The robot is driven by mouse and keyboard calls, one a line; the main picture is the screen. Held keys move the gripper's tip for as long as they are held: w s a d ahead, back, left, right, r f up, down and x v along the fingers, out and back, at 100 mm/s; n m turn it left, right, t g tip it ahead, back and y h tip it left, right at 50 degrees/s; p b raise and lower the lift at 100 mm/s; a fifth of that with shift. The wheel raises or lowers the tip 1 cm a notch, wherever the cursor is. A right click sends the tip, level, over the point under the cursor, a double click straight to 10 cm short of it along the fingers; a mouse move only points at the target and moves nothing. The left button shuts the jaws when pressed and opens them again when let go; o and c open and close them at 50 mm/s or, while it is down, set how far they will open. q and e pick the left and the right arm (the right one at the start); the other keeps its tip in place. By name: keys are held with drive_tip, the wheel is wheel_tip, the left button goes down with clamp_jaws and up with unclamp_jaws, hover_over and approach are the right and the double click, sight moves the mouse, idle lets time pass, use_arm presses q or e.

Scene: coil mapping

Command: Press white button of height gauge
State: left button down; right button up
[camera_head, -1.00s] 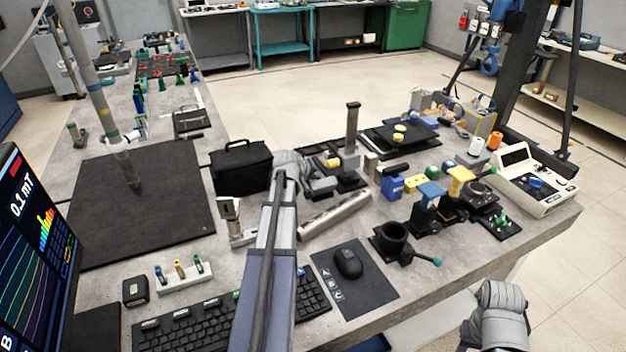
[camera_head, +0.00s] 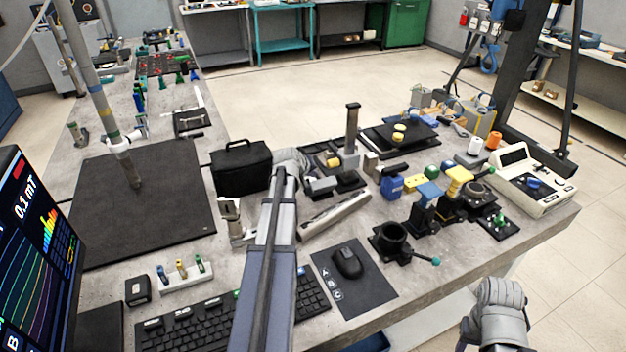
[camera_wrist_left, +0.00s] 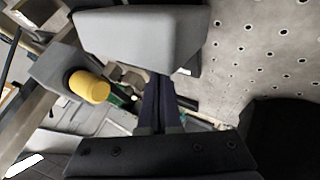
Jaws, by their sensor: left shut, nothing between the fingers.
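The height gauge shows in the head view as a dark upright column (camera_head: 352,128) on a dark base, with a grey block and a small yellow knob (camera_head: 333,162). In the left wrist view, a large grey block (camera_wrist_left: 140,35) and a yellow cylinder (camera_wrist_left: 90,87) lie close to my left gripper (camera_wrist_left: 160,82), whose dark fingers are together and empty. The block's edge overlaps the fingertips in view; I cannot tell whether they touch. I cannot make out the white button. In the head view my left arm reaches in just left of the gauge and hides part of it.
A black bag (camera_head: 240,167) stands left of my left arm. A grey bar (camera_head: 335,214) lies in front of the gauge. A mouse (camera_head: 347,262), a keyboard (camera_head: 190,325), a black clamp fixture (camera_head: 392,240) and a white instrument (camera_head: 535,185) crowd the table.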

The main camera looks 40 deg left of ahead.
use_arm(q)
drive_tip(key=shift+r+p, duration=2.15)
drive_tip(key=shift+r, duration=0.25)
drive_tip(key=shift+f, duration=0.1)
